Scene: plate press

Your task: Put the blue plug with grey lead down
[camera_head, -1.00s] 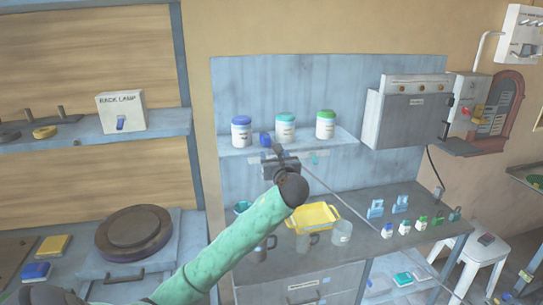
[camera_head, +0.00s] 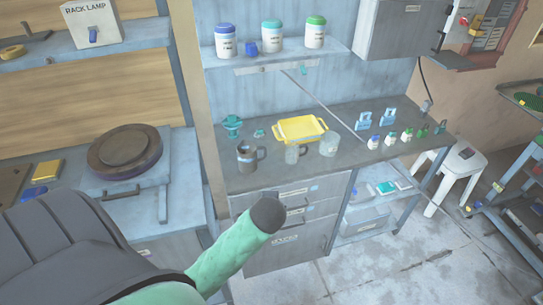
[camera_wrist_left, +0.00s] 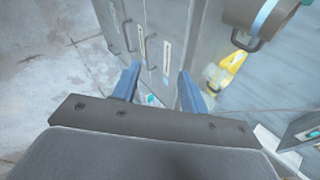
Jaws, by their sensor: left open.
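The blue plug (camera_head: 252,48) sits on the wall shelf (camera_head: 340,58), between the blue-lidded jar and the teal-lidded jar. A thin grey line, seemingly its lead (camera_head: 325,107), slants from below the shelf down to the right across the bench; where it joins the plug is not clear. My left gripper (camera_head: 290,198) is in front of the drawer cabinet, well below the plug and apart from it. In the left wrist view its two blue-grey fingers (camera_wrist_left: 160,80) are spread with nothing between them. My right gripper is not in view.
The shelf also holds a blue-lidded jar (camera_head: 226,42), a teal-lidded jar (camera_head: 272,37) and a green-lidded jar (camera_head: 315,33). On the bench are a yellow tray (camera_head: 300,130), mugs (camera_head: 248,157) and several small bottles (camera_head: 390,139). A round press plate (camera_head: 123,150) stands left.

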